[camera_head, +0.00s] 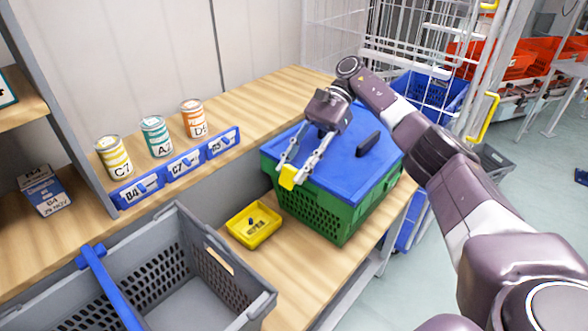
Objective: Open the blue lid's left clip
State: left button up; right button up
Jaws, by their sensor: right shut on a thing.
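A blue lid (352,182) lies on a green crate (318,212) with slotted walls. A dark handle (368,143) stands on top of the lid. The yellow left clip (287,179) is at the lid's front left edge. My right gripper (293,173) reaches over the lid from the right, with its fingertips at the yellow clip and shut on it. The fingertips partly cover the clip. Whether the clip has swung away from the crate is too small to tell. My left gripper is not in view.
A yellow tray (236,232) sits left of the green crate. A large grey crate (190,250) with a blue handle stands at front left. Several labelled cans (155,138) stand behind blue label holders (180,166). A wire cage (335,35) stands behind.

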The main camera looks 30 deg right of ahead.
dwell(0.3)
jog(key=o, duration=1.1)
jog(key=shift+o, duration=0.2)
notch_tip(320, 180, up, 10)
